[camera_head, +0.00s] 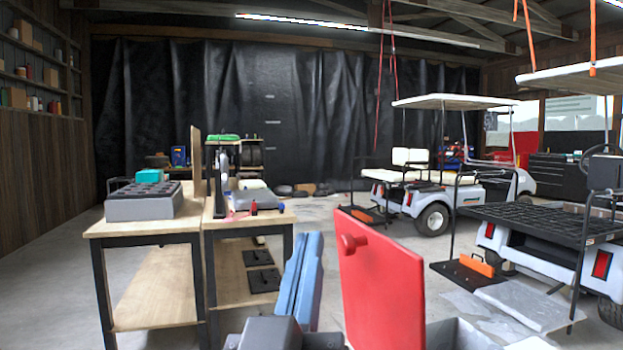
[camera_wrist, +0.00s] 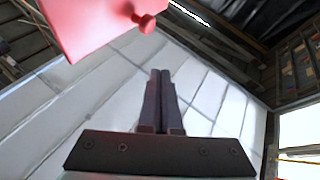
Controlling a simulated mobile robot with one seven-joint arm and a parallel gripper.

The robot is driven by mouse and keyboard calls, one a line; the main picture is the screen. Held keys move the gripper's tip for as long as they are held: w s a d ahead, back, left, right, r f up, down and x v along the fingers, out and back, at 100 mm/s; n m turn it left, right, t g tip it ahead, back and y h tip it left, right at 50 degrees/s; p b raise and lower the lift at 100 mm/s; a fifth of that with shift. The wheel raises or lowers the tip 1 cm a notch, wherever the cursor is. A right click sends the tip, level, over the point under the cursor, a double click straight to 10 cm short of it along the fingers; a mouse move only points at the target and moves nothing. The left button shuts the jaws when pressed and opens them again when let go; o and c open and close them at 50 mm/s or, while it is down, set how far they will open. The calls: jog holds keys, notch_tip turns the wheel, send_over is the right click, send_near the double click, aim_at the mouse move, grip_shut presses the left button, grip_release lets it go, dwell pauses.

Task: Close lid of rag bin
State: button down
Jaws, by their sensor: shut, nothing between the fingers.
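The red lid (camera_head: 385,285) of the rag bin stands raised, near upright and slightly tilted, at the bottom centre of the head view. Its round red knob (camera_head: 352,243) faces left. A grey part at the lid's lower right (camera_head: 455,335) may be the bin; most of it is out of frame. My gripper (camera_head: 314,238) points up just left of the lid, its blue fingers together and empty. In the wrist view the shut fingers (camera_wrist: 160,72) look dark. The lid (camera_wrist: 90,25) and knob (camera_wrist: 146,23) show at upper left, apart from the fingertips.
Two wooden workbenches stand at left, one with a grey crate (camera_head: 145,205), the other (camera_head: 215,220) with tools. White golf carts (camera_head: 435,210) stand at right, the nearer with a black rear rack (camera_head: 550,230).

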jog(key=w+a+f+n+g+h+p, duration=0.35)
jog(key=n+g+p, duration=0.2)
jog(key=p, duration=0.95)
jog(key=s+a+n+h+p, duration=0.25)
jog(key=s+n+p, duration=0.55)
jog(key=p, duration=0.6)
jog(key=w+d+r+m+p, duration=0.1)
jog(key=w+d+p, duration=0.3)
jog(key=w+d, duration=0.3)
jog(key=shift+w+d+r+g, duration=0.15)
jog(key=shift+w+r+g, duration=0.15)
jog(key=shift+w, duration=0.8)
jog(key=shift+p, duration=0.3)
